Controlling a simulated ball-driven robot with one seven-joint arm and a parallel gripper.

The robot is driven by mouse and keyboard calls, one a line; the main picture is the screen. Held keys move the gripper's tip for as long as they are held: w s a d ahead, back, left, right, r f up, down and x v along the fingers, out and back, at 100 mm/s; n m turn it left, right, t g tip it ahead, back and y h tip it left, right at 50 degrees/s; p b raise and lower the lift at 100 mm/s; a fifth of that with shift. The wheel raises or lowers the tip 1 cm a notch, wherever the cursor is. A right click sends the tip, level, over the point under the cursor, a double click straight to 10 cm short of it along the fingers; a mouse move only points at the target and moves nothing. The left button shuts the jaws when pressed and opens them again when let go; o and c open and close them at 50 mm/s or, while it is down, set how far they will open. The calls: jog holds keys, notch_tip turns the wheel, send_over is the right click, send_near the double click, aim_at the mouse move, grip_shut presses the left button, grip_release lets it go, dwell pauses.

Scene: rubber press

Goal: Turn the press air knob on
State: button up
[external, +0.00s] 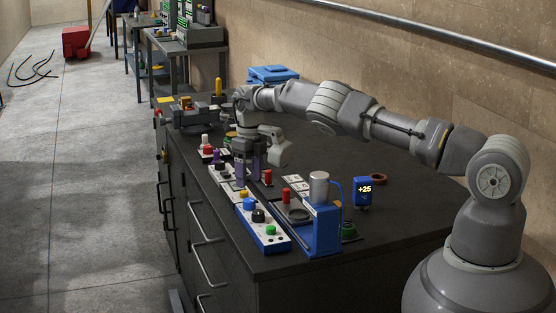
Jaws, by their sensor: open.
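A blue-edged control box (276,242) stands near the table's front edge. On its white top are a blue knob (249,204), a black knob (258,216) and a green button (271,230). I cannot tell from labels which one is the press air knob. The blue press (322,230) with a grey cylinder on top stands right beside the box. My gripper (247,180) points down, open, over the table behind the box, near a white panel with a yellow button (243,194). It looks apart from the knobs. Its fingertips are small here, and contact is hard to judge.
Another white panel with a red button (208,150) stands farther back. A red-topped post (267,176) and several white cards (293,181) lie near my gripper. A blue display reading +25 (363,190) stands right of the press.

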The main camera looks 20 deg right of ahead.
aim_at(249, 199)
notch_tip(249, 199, down, 7)
jog(key=shift+a+r+b, duration=0.15)
jog(key=shift+b, duration=0.35)
jog(key=shift+c, duration=0.2)
jog(key=c, duration=1)
